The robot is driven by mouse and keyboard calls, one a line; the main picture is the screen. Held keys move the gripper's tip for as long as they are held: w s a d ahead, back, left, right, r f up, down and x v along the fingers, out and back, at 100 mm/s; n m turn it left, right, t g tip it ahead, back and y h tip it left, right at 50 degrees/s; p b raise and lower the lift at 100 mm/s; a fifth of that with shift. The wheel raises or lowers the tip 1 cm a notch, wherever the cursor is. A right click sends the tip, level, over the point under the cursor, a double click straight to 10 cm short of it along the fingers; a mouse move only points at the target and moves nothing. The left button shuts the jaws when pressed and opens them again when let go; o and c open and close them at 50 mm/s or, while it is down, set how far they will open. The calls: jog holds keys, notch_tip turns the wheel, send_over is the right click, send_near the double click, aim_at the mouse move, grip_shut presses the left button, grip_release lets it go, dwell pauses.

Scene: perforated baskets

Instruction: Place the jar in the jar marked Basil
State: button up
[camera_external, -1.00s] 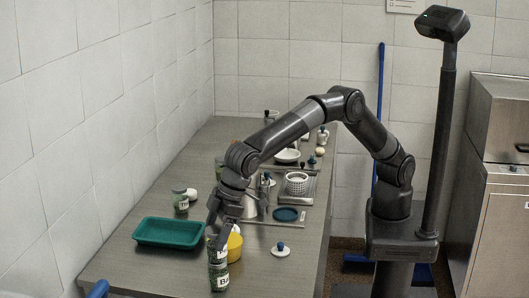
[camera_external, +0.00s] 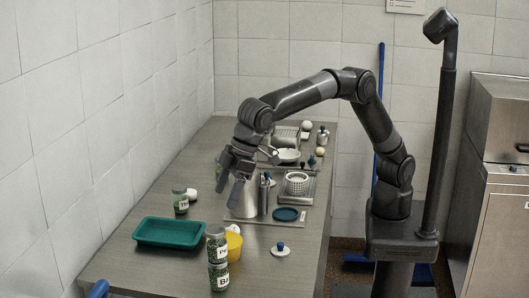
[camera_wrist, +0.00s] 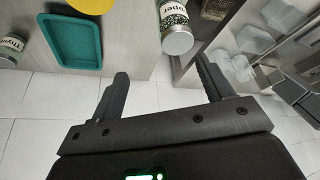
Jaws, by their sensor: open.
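The jar labelled "BA…" (camera_external: 219,277) stands upright at the table's near edge. A second jar, its label starting "PE" (camera_external: 217,247), stands upright on top of it, with no visible gap between them. In the wrist view the upper jar (camera_wrist: 174,27), labelled "…pper", shows beyond my fingertips and hides the lower one. My gripper (camera_external: 231,183) is open and empty, raised above and behind the stack, clear of both jars. Both fingers (camera_wrist: 161,75) show spread apart in the wrist view.
A teal tray (camera_external: 168,246) lies left of the stack, and a yellow bowl (camera_external: 234,250) is close behind it. A "TH…" jar (camera_external: 181,205) stands behind the tray. A white lid with a blue knob (camera_external: 281,251) lies to the right. A metal pot (camera_external: 244,206) stands near my gripper.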

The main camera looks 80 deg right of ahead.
jog(key=s+d+r+m, duration=0.1)
jog(key=d+r, duration=0.2)
jog(key=d, duration=0.8)
jog(key=s+d+r+m+h, duration=0.1)
jog(key=d+r, duration=0.1)
jog(key=d, duration=0.9)
jog(key=s+d+r+m, duration=0.1)
jog(key=d+r, duration=0.2)
jog(key=d, duration=0.8)
jog(key=s+d+f+m, duration=0.1)
jog(key=s+d+f, duration=0.2)
jog(key=s+d, duration=0.4)
jog(key=s+d+f+m+t+h, duration=0.1)
jog(key=s+d+f, duration=0.2)
jog(key=s+d, duration=0.3)
jog(key=s+d+f+m, duration=0.1)
jog(key=s+d+f, duration=0.3)
jog(key=s+d, duration=0.3)
jog(key=shift+s+d+m+t, duration=0.3)
jog(key=shift+d, duration=0.8)
